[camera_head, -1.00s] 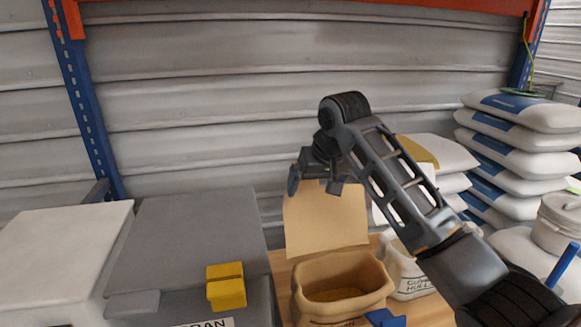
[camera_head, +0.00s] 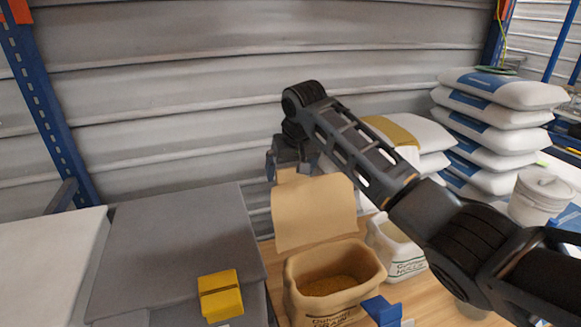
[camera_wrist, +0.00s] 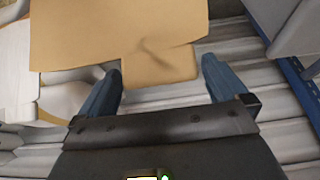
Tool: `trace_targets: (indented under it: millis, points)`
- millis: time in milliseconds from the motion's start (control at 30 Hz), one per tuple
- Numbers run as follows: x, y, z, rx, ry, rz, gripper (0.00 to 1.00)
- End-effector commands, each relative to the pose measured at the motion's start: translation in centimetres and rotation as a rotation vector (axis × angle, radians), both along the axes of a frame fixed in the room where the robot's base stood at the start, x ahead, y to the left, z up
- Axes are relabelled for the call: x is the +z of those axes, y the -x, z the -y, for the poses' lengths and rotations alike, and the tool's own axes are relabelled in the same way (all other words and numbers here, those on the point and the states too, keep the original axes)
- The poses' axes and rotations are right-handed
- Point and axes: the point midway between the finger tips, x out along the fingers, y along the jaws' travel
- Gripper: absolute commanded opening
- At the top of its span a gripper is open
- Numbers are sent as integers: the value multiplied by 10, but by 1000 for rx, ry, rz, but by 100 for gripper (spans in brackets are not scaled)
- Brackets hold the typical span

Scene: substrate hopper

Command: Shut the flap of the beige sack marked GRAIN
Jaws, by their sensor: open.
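The beige sack (camera_head: 337,298) marked GRAIN stands open on the wooden surface, with brown grain inside. Its tan flap (camera_head: 314,214) stands up behind the mouth, leaning slightly back. My gripper (camera_head: 287,170) is at the flap's top left edge. In the wrist view my gripper (camera_wrist: 160,78) is open, one blue-grey finger on each side of the flap's small tab (camera_wrist: 160,68). The broad part of the flap (camera_wrist: 115,25) fills the upper middle there. The tab lies between the fingers with gaps beside it; whether either finger touches it is unclear.
A white sack with green print (camera_head: 398,250) stands close at the right. A grey bin with a yellow latch (camera_head: 220,295) is at the left. Stacked white-and-blue sacks (camera_head: 495,135) and a white bucket (camera_head: 540,195) stand farther right. A corrugated wall (camera_head: 200,90) is behind.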

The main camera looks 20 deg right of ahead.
Motion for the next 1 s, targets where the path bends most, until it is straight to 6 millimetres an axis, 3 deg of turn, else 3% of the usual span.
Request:
trace_targets:
  millis: [267, 1000]
  points:
    - [-2, -1, 0, 0, 0, 1, 100]
    - [-2, -1, 0, 0, 0, 1, 30]
